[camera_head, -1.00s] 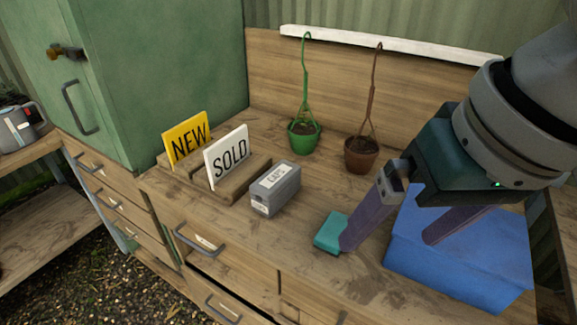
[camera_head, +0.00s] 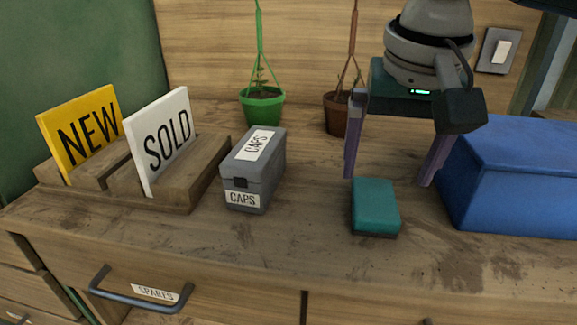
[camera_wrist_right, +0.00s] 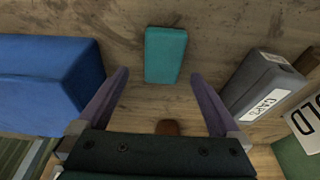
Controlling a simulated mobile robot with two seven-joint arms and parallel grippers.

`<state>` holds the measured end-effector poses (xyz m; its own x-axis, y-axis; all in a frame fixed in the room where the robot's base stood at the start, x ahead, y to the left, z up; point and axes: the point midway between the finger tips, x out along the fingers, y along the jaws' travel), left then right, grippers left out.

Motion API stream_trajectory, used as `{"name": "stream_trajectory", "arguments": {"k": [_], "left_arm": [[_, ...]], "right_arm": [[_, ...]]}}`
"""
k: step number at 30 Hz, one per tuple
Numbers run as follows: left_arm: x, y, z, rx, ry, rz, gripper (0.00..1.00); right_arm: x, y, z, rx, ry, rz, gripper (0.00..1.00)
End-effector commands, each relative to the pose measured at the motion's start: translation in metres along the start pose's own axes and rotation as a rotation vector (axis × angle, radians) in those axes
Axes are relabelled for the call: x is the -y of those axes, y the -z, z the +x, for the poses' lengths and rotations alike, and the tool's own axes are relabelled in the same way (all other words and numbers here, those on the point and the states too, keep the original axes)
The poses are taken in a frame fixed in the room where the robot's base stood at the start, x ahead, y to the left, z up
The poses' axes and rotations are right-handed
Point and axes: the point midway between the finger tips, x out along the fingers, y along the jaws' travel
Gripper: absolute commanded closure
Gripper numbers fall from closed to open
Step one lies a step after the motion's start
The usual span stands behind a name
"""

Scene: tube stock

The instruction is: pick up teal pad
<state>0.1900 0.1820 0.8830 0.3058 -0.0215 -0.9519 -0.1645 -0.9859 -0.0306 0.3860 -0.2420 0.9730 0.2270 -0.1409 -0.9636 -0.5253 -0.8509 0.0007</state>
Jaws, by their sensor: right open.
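The teal pad (camera_head: 375,208) is a small block lying flat on the wooden worktop, in front of the blue box's left side. My right gripper (camera_head: 388,180) is open and empty, pointing down just behind the pad, with its purple fingers spread wider than the pad. In the right wrist view the pad (camera_wrist_right: 165,55) lies ahead of the gap between the fingertips (camera_wrist_right: 160,76), with clear space on both sides. No finger visibly touches it. My left gripper is not in view.
A blue box (camera_head: 520,180) stands close to the right finger. A grey CAPS box (camera_head: 252,175) and a wooden holder (camera_head: 205,170) with NEW and SOLD signs are left. Green (camera_head: 262,108) and brown (camera_head: 337,115) hanging pots stand behind. The worktop in front is clear.

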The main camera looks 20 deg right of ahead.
Motion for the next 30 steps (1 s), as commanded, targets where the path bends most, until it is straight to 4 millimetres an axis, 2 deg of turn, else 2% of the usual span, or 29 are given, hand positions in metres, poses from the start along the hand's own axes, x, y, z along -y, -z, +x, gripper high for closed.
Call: {"name": "stream_trajectory", "arguments": {"k": [12,30], "left_arm": [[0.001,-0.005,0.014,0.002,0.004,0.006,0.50],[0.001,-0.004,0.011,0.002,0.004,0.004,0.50]], "right_arm": [[0.003,-0.003,0.054,0.000,-0.001,-0.003,0.00],[0.003,-0.004,0.058,0.001,0.000,-0.003,0.00]]}}
